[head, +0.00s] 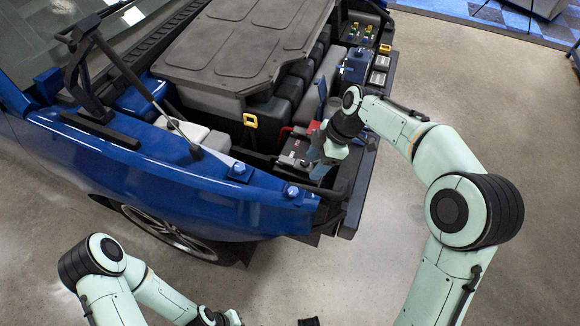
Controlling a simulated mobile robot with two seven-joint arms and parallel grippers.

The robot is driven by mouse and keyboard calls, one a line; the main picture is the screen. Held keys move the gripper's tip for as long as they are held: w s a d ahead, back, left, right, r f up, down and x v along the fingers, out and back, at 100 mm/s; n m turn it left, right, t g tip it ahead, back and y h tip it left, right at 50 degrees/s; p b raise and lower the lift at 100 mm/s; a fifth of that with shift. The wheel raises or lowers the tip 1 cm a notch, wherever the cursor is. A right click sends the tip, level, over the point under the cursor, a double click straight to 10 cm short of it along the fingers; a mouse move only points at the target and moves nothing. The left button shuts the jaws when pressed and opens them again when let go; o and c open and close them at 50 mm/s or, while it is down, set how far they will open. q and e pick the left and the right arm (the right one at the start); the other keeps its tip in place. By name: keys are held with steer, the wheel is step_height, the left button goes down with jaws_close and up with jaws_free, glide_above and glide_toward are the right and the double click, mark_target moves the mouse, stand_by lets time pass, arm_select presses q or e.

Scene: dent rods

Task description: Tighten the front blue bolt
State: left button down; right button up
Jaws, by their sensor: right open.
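Two blue bolts stand on the blue fender's edge. The front blue bolt (292,191) is nearer the car's front corner, and the rear blue bolt (239,168) sits further left on a grey-blue plate. My right gripper (320,168) is open and points down over the front corner of the engine bay. It is to the right of the front bolt and a little above it in the picture, apart from it. Its fingertips are small and hard to make out. My left arm comes in at the bottom left; its gripper is largely cut off by the bottom edge.
The blue car's (180,185) engine bay is open, with a dark cover (240,40) and a red-and-black battery (296,148). A support rod (135,80) rises at the left. The black front edge (362,185) borders the bay.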

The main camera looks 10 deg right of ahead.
mark_target(294, 191)
steer(key=x, duration=1.3)
steer(key=shift+s, duration=0.2)
steer(key=c, duration=1)
